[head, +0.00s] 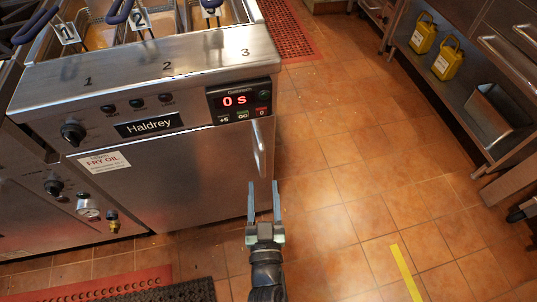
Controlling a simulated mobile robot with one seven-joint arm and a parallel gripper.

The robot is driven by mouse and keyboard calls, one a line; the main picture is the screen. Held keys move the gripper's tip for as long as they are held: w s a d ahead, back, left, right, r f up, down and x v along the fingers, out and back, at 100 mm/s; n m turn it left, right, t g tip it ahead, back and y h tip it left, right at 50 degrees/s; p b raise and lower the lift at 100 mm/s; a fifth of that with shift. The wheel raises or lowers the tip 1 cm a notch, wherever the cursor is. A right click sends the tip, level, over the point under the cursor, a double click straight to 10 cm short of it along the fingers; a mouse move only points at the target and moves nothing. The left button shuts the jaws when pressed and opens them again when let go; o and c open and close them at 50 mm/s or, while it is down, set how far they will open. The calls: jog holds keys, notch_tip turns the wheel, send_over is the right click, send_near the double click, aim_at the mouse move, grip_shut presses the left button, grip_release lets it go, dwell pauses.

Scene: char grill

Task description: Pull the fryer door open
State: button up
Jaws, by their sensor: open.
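The fryer door (185,182) is the flat steel front panel of the fryer, below the control strip, and it looks closed. Its handle (258,148) is an upright steel bar near the door's right edge. My gripper (264,186) is open and empty, its two fingers pointing away from me toward the lower end of the handle. In the picture the fingertips lie just below the handle. I cannot tell how much depth separates them. The lower right part of the door is partly behind my gripper.
The fryer top (150,62) holds several baskets with blue handles. A steel shelf unit (480,105) with yellow jugs (423,35) stands at the right. Tiled floor (340,185) between them is clear. A red mat (105,282) and a dark mat (165,292) lie at the lower left.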

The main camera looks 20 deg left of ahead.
aim_at(262, 158)
jog(key=b+x, duration=0.3)
jog(key=x, duration=0.7)
jog(key=shift+w, duration=0.15)
grip_shut()
dwell(1.0)
